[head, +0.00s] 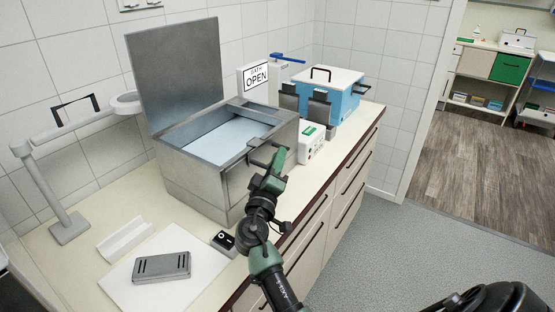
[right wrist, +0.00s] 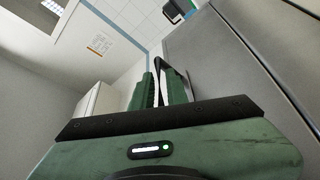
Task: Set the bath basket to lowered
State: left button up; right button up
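The steel bath (head: 190,185) stands on the counter with its grey lid (head: 176,70) raised, and pale blue liquid (head: 220,135) shows inside. A sign (head: 257,77) behind it reads "BATH OPEN". A dark lever-like handle (head: 258,163) sticks out at the bath's front right side. I cannot clearly make out a basket in the bath. My right gripper (head: 277,160) is at this handle. In the right wrist view its green fingers (right wrist: 161,88) are close together, with a thin bar (right wrist: 160,73) between them. My left gripper is not in view.
A white box with a green display (head: 311,143) and a blue bath with white lid (head: 340,88) stand right of the steel bath. A slotted grey block (head: 161,267), a white tray (head: 125,238) and a small black device (head: 223,241) lie in front. Floor at right is clear.

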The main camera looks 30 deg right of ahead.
jog(key=shift+o, duration=1.4)
jog(key=shift+d+f, duration=0.1)
jog(key=shift+f, duration=0.2)
jog(key=b+v, duration=0.2)
jog(key=v, duration=0.5)
jog(key=shift+s+a+b, duration=0.25)
jog(key=shift+b, duration=0.15)
